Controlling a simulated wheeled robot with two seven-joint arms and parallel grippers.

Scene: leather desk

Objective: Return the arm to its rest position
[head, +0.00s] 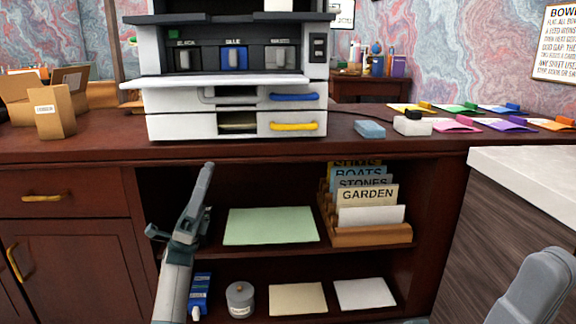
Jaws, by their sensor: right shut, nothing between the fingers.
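My left gripper (205,180) is in front of the open shelves of the desk, with its arm rising from the bottom edge of the head view. Its fingers point up, near the left side of the pale green sheet, and it overlaps the cabinet. I see it nearly edge-on, so the gap between its fingers does not show.
A white machine (180,124) with drawers stands on the desk top (90,149). Below, a shelf holds a green sheet (270,226) and a wooden card rack (370,237). A blue box (199,293) and a round jar (240,298) stand lower. A white-topped counter (530,170) is at right.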

